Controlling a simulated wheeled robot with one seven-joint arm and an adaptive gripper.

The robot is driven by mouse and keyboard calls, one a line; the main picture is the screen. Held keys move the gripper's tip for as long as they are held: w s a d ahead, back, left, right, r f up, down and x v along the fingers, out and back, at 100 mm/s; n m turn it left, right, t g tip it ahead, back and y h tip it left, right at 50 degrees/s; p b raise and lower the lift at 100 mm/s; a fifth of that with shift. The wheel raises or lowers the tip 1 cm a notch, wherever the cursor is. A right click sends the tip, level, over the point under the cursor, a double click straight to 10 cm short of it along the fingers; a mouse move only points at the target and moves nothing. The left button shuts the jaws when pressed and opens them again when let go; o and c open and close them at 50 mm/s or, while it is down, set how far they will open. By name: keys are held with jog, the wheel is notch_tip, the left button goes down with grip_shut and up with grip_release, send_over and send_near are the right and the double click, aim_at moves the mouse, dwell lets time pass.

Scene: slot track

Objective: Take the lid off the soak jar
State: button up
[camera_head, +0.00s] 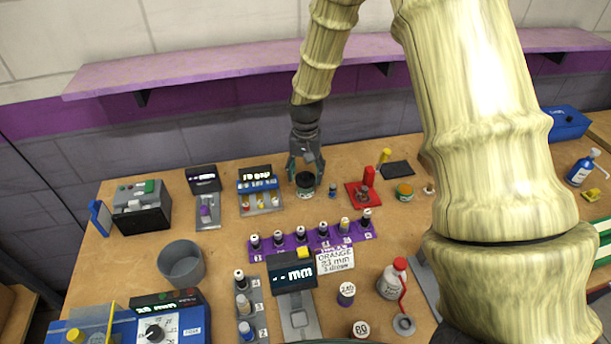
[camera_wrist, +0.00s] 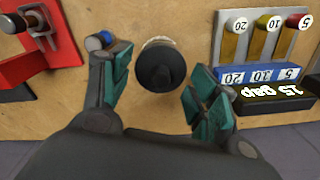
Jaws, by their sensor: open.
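A small jar (camera_head: 305,190) with a dark top stands on the wooden bench under my gripper; I take it to be the soak jar. In the wrist view its round black lid (camera_wrist: 160,68) shows from above, with a thin pale rim around it. My gripper (camera_head: 305,168) points down over the jar. In the wrist view the green-padded fingers of my gripper (camera_wrist: 163,82) are spread on either side of the lid, with gaps, and hold nothing. The jar's body is mostly hidden below the lid in the wrist view.
A small blue-capped bottle (camera_head: 332,190) stands close right of the jar. A gauge stand with vials (camera_head: 261,204) is at left. A red fixture (camera_head: 362,195) and an orange-banded jar (camera_head: 404,190) are at right. A purple rack of bottles (camera_head: 312,240) lies in front.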

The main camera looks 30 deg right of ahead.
jog(key=shift+f, duration=0.4)
jog(key=shift+c, duration=0.3)
jog(key=c, duration=0.4)
jog(key=shift+o, duration=0.2)
jog(key=shift+r, duration=0.1)
